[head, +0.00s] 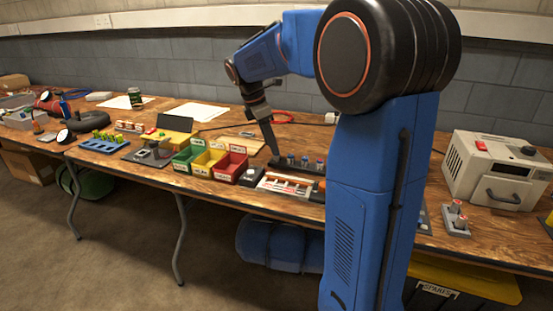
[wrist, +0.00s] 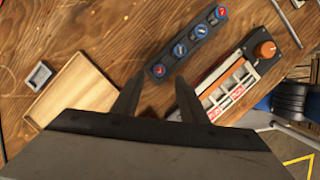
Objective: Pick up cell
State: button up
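A device with an orange knob (wrist: 265,49) and red-marked slots lies right of the rack. A wooden tray (wrist: 75,95) lies left. Green, yellow and red bins (head: 231,165) stand left of the rack. A large beige box (head: 495,165) is far right.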

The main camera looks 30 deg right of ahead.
aim_at(276, 158)
jog(key=shift+d+x, duration=0.1)
jog(key=shift+x, duration=0.95)
jog(key=shift+d+x, duration=0.15)
jog(key=shift+x, duration=0.9)
grip_shut()
jog(key=shift+r, duration=0.1)
